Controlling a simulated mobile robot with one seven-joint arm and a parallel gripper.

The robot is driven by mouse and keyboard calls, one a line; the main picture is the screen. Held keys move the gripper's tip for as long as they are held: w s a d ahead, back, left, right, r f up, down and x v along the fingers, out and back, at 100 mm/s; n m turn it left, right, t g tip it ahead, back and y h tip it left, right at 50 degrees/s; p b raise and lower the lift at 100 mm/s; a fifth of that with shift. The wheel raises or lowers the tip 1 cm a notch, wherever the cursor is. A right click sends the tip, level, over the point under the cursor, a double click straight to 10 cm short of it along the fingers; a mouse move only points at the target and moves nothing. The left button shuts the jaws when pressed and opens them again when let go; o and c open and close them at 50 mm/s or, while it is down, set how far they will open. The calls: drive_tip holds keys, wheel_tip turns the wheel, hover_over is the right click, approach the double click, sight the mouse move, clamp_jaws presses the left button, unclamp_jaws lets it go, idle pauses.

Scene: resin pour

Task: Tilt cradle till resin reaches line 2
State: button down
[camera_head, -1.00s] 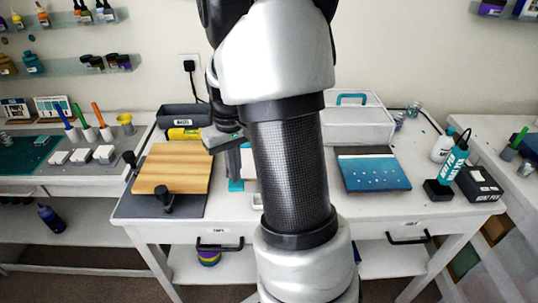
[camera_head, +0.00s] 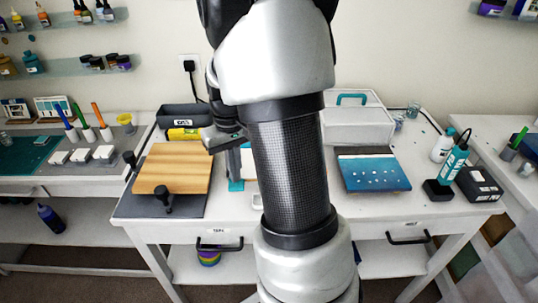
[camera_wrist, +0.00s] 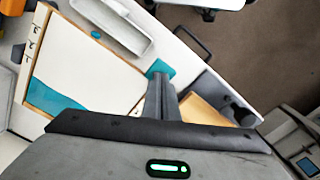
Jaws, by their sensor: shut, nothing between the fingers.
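In the wrist view, a wood-edged white panel (camera_wrist: 85,65) with small dark marks along its left edge looks like the cradle. Teal resin (camera_wrist: 55,98) lies along its lower left side. I cannot read the mark numbers, so the level against line 2 is unclear. In the head view my arm hides most of this area. My gripper (camera_wrist: 160,75) is shut and empty, pointing down beside the panel's right edge. A teal piece shows at its fingertips; I cannot tell whether they touch the panel. The gripper also shows in the head view (camera_head: 236,180), left of my forearm.
A wooden board (camera_head: 173,168) with black clamps lies left of my gripper. A blue panel (camera_head: 373,172) lies to the right, near a teal bottle (camera_head: 453,160) and a black box (camera_head: 480,184). A white bin (camera_head: 355,125) stands behind. A white dish (camera_wrist: 115,22) lies near the panel.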

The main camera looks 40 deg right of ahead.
drive_tip(key=shift+f, duration=0.25)
idle(0.3)
drive_tip(key=shift+f+b, duration=1.15)
drive_tip(key=shift+f, duration=0.25)
drive_tip(key=shift+r, duration=0.1)
idle(4.4)
drive_tip(key=shift+r+p, duration=2.3)
drive_tip(key=shift+r, duration=0.7)
